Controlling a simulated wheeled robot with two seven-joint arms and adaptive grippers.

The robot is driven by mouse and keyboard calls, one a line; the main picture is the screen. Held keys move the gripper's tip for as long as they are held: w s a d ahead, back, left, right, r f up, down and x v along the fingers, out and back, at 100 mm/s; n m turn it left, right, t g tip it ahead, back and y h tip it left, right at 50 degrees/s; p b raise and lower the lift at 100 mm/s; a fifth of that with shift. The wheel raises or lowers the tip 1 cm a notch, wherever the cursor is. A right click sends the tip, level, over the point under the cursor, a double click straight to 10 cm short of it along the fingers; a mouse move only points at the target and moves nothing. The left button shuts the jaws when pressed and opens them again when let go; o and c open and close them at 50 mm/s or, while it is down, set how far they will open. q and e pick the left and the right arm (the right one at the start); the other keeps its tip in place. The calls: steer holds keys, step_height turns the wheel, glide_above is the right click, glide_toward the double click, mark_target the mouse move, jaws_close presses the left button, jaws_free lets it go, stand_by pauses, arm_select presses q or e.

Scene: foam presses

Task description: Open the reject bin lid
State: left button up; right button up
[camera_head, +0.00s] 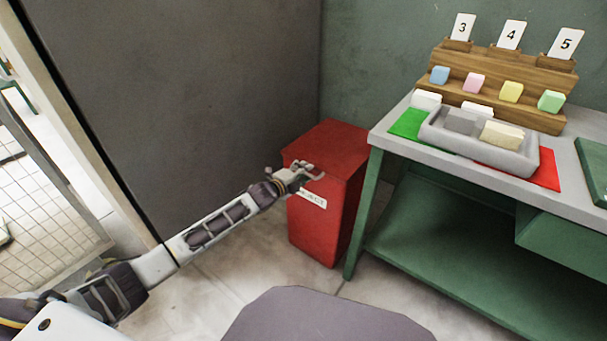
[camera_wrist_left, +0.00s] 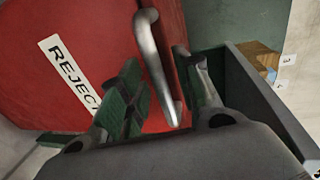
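The red reject bin (camera_head: 315,228) stands on the floor beside the table, and its flat lid (camera_head: 335,146) looks closed. A white REJECT label (camera_wrist_left: 70,73) is on its front; it also shows in the head view (camera_head: 309,197). A metal bar handle (camera_wrist_left: 157,65) shows in the left wrist view. My left gripper (camera_head: 311,173) is at the upper front of the bin. In the wrist view its fingers (camera_wrist_left: 160,80) are apart, one on each side of the handle; I cannot tell whether they touch it. My right gripper is not in view.
A green-framed table (camera_head: 395,140) stands right of the bin, holding a grey tray (camera_head: 520,168) and a wooden rack (camera_head: 500,95) with coloured blocks. A dark grey panel (camera_head: 180,90) is behind my left arm. Open floor (camera_head: 260,255) lies before the bin.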

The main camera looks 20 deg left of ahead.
arm_select(q)
jaws_close()
stand_by(0.4)
stand_by(0.4)
